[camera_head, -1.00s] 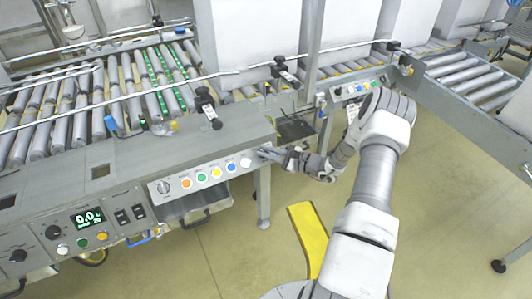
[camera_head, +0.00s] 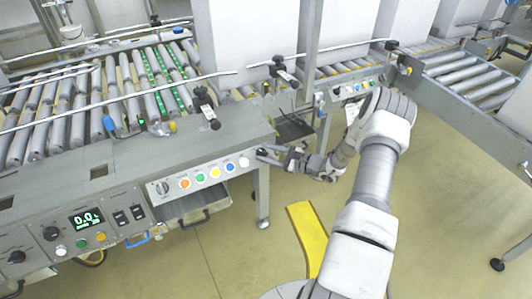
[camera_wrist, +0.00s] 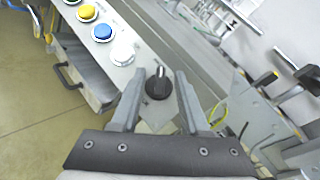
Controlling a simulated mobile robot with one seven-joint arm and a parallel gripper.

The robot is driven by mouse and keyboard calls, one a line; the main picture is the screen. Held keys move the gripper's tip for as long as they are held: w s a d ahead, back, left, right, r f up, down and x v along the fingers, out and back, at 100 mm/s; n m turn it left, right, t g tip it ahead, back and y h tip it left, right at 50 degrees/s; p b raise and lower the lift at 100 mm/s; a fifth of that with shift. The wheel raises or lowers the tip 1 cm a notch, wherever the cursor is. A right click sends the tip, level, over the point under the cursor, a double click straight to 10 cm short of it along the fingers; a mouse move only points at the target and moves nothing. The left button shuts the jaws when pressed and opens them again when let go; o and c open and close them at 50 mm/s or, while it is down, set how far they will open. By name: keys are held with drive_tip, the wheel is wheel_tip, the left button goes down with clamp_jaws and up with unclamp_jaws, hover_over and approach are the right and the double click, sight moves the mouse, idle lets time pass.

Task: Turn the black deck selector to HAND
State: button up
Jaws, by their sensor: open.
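A black selector knob (camera_wrist: 158,85) with a white pointer line sits on the end of the grey panel in the wrist view. Its pointer line is toward the top of the picture, tilted slightly right. My gripper (camera_wrist: 160,77) is open, with one finger on each side of the knob. Gaps show between the knob and both fingers. In the head view my gripper (camera_head: 267,154) is at the right end of the button panel, and the knob is mostly hidden there. The lettering around the knob is too small to read.
A white button (camera_wrist: 122,53), a blue button (camera_wrist: 102,32) and a yellow button (camera_wrist: 87,13) line up beside the knob. Another selector (camera_head: 162,188) is at the panel's left end. A roller conveyor (camera_head: 100,95) lies behind. Open floor (camera_head: 235,255) is in front.

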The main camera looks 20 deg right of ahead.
drive_tip(key=p+v, duration=0.3)
drive_tip(key=v, duration=1.4)
drive_tip(key=shift+f, duration=0.15)
